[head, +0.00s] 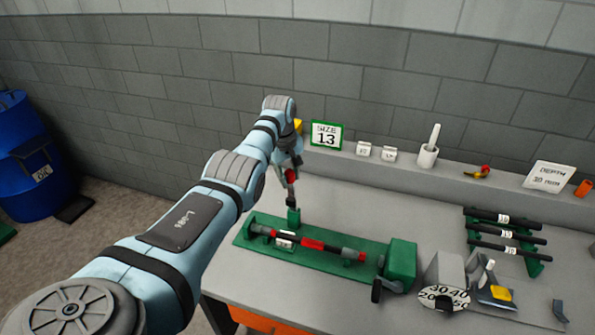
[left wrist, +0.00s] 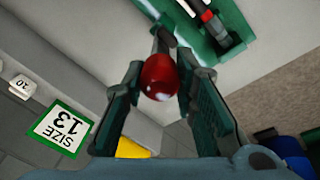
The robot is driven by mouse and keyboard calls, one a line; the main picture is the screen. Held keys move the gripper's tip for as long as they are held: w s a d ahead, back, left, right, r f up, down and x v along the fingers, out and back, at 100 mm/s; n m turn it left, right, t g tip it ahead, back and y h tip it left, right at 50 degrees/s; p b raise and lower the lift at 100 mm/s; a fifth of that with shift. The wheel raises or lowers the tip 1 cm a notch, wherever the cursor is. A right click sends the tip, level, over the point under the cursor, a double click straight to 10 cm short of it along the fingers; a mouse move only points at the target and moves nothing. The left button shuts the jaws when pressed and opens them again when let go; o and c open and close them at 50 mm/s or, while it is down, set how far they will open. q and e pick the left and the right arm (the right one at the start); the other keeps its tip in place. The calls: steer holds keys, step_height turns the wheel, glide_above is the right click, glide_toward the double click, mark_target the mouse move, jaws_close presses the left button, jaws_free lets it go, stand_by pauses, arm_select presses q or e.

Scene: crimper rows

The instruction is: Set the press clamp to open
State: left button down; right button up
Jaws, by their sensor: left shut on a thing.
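The green press (head: 375,252) lies on the grey bench, with a dark rod (head: 320,244) with red bands along its bed. Behind the bed's left part, a small green block (head: 293,216) carries a dark lever that stands roughly upright. The lever's red knob (head: 291,175) is at my left gripper (head: 290,168). In the left wrist view, the red knob (left wrist: 159,77) sits between the two dark green fingers of my left gripper (left wrist: 160,80), which is shut on it. The lever's lower part is small in the head view. My right gripper is out of view.
A "SIZE 13" sign (head: 326,135) and a mortar (head: 428,154) stand on the back ledge. A rack of dark rods (head: 505,234) and a numbered dial (head: 443,298) are to the right. Blue barrels (head: 35,160) stand at the far left.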

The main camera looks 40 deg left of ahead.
arm_select(q)
steer(key=shift+s+d+f, duration=0.15)
steer(key=shift+f, duration=0.05)
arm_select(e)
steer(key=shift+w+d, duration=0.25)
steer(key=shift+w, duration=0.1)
arm_select(q)
steer(key=c, duration=1.6)
jaws_free()
steer(key=o, duration=0.3)
steer(key=shift+w, duration=0.2)
steer(key=shift+w+f, duration=0.1)
steer(key=shift+w, duration=0.1)
steer(key=shift+s, duration=0.1)
steer(key=r, duration=0.4)
steer(key=s+r, duration=0.1)
steer(key=r, duration=0.7)
steer(key=shift+s+d, duration=0.1)
steer(key=shift+s, duration=0.25)
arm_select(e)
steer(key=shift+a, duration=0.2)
